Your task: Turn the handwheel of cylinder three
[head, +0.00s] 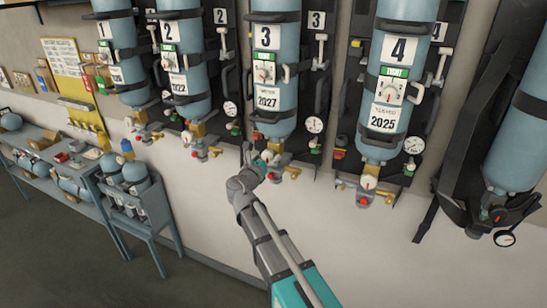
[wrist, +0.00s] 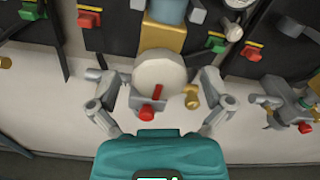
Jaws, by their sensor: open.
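Cylinder three (head: 275,90) is a blue upright bottle on a dark wall board, with a "3" label and a 2027 tag. Its valve is at the bottom, partly hidden by my gripper in the head view. In the wrist view the handwheel (wrist: 159,72) is a round, cream disc below a brass valve body (wrist: 163,37). A red mark, a red knob (wrist: 147,113) and a brass fitting (wrist: 191,97) show at its near side. My gripper (wrist: 160,88) is open, with one finger on each side of the handwheel. Contact cannot be told. In the head view my gripper (head: 261,156) is below cylinder three.
Cylinder two (head: 190,70) hangs to the left and cylinder four (head: 394,80) to the right, each with its own valve. A gauge (head: 314,125) sits right of cylinder three. Another valve (wrist: 296,105) shows at right in the wrist view. The wall below is bare.

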